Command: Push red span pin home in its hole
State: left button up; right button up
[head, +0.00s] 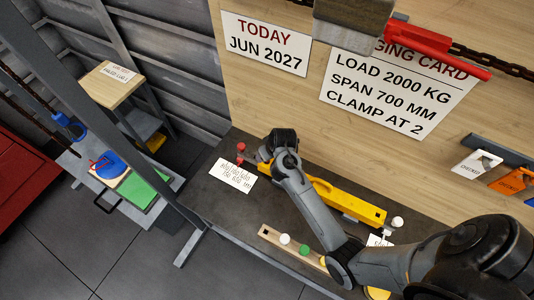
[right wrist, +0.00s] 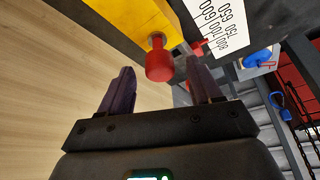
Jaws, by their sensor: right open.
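The yellow beam (head: 345,202) lies along the bench, and its end shows in the right wrist view (right wrist: 128,18). A red pin with a round, thick head (right wrist: 159,62) stands out from the beam there; how deep it sits cannot be told. My right gripper (right wrist: 161,78) is open, its two dark fingers on either side of the red head with gaps visible. A second red part (right wrist: 200,46) shows just beyond it. In the head view a red knob (head: 241,147) shows by the beam's left end, where my arm hides the gripper. My left gripper is out of view.
A white number card (head: 232,175) lies by the beam's left end. A wooden rack (head: 268,233) with white, green and yellow knobs lies in front. A white knob (head: 397,222) stands at the beam's right end. A block and red bar (head: 430,45) hang above.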

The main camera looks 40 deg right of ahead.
jog(key=v, duration=0.8)
jog(key=shift+s+r+p, duration=0.15)
jog(key=shift+r+p, duration=0.25)
jog(key=shift+p, duration=0.05)
